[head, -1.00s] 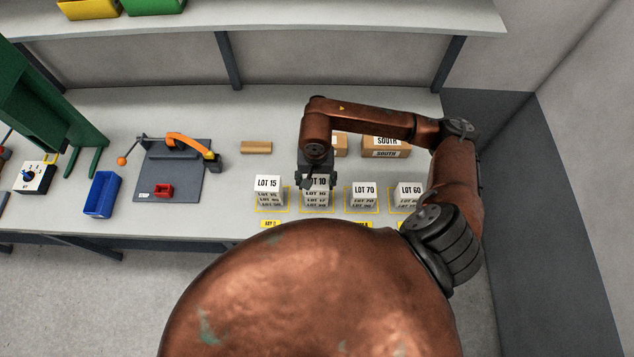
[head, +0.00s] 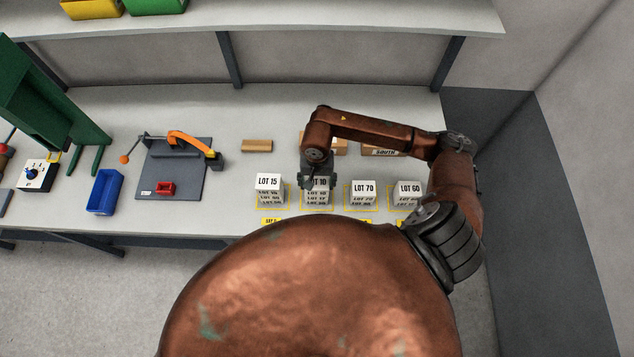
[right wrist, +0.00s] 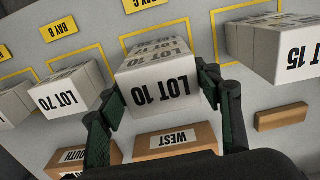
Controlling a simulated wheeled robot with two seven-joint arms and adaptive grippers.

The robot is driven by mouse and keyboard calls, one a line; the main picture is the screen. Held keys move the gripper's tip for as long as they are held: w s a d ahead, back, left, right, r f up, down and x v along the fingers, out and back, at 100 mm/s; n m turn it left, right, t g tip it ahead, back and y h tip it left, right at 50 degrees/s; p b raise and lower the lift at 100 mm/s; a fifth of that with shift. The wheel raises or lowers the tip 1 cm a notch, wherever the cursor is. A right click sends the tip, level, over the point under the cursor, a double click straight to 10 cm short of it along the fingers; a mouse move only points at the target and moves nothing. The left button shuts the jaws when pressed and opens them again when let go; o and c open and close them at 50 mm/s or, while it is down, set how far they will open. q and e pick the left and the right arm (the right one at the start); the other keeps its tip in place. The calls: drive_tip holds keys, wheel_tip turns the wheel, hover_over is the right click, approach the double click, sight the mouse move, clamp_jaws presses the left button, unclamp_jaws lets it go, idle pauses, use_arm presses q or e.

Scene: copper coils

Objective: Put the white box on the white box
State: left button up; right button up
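White boxes with black lot labels stand in a row of stacks at the front of the bench. From left to right the top ones read LOT 15 (head: 268,182), LOT 10 (head: 318,183), LOT 70 (head: 363,188) and LOT 60 (head: 409,188). My right gripper (head: 318,184) points down over the LOT 10 stack. In the right wrist view its two fingers (right wrist: 160,95) straddle the LOT 10 box (right wrist: 158,82), one at each side and very close to it. Whether they press on it I cannot tell. My left gripper is out of view.
Brown boxes stand behind the stacks, one labelled WEST (right wrist: 178,141). A small wooden block (head: 257,146) lies at the back. Yellow outlines mark the bays.

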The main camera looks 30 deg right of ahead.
sight(317, 182)
drive_tip(key=o, duration=0.4)
drive_tip(key=shift+r, duration=0.1)
drive_tip(key=shift+r+p, duration=0.15)
drive_tip(key=shift+p, duration=0.2)
wheel_tip(317, 182, up, 12)
drive_tip(key=b, duration=0.3)
